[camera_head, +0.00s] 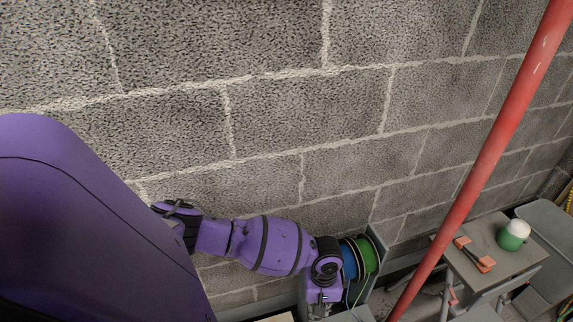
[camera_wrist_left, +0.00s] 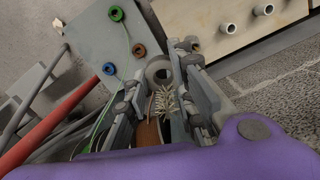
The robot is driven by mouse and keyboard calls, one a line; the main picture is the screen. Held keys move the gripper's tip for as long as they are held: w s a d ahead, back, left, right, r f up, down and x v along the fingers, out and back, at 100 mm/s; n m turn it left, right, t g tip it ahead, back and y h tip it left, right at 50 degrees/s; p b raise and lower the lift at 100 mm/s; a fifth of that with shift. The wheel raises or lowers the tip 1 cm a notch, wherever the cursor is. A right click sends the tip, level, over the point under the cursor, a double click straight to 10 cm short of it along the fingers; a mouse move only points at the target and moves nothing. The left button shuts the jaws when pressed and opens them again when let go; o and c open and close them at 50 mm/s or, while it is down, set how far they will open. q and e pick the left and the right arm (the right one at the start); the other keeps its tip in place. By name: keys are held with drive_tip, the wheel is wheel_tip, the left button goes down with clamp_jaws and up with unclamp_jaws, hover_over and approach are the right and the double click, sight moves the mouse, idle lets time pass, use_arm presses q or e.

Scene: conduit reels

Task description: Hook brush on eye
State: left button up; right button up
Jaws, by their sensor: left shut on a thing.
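The brush (camera_wrist_left: 161,104), with pale bristles, shows between the fingers of my left gripper (camera_wrist_left: 166,62) in the left wrist view. The gripper is shut on it. A dark grey ring (camera_wrist_left: 159,69) is near the fingertips, just beyond the bristles. I cannot tell whether this ring is part of the brush or the eye, or whether they touch. A brown-orange round thing (camera_wrist_left: 149,133) is partly hidden beside the bristles. In the head view my left arm reaches down beside the reels and the fingers are not clear. My right gripper is not in view.
Blue (camera_head: 349,261) and green (camera_head: 368,254) reels stand by the block wall (camera_head: 270,110). A red pole (camera_head: 480,150) slants on the right. A grey table (camera_head: 490,248) holds an orange tool (camera_head: 474,254) and a green-white jar (camera_head: 513,235). A board (camera_wrist_left: 215,35) bears several pipe stubs.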

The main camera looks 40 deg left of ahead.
use_arm(q)
drive_tip(key=s+a+f+n+b, duration=0.1)
drive_tip(key=a+f+b, duration=0.1)
drive_tip(key=f, duration=0.5)
drive_tip(key=s+a+f+n+b, duration=0.1)
drive_tip(key=s+a+f+b, duration=0.1)
drive_tip(key=a+f, duration=0.3)
drive_tip(key=s+a+f+n+b, duration=0.1)
drive_tip(key=a+f+b, duration=0.2)
drive_tip(key=f, duration=0.6)
drive_tip(key=shift+s+a+f+t+y, duration=0.2)
drive_tip(key=shift+a+f+t+y, duration=0.1)
drive_tip(key=shift+f+t+y, duration=0.1)
drive_tip(key=shift+w+f+b, duration=0.1)
drive_tip(key=shift+f+b, duration=0.4)
drive_tip(key=shift+b, duration=0.1)
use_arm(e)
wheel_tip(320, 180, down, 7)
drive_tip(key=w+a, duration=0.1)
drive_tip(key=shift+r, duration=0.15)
use_arm(q)
drive_tip(key=shift+r, duration=0.1)
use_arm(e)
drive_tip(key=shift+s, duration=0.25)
use_arm(q)
drive_tip(key=shift+d+p, duration=0.1)
drive_tip(key=shift+p, duration=0.55)
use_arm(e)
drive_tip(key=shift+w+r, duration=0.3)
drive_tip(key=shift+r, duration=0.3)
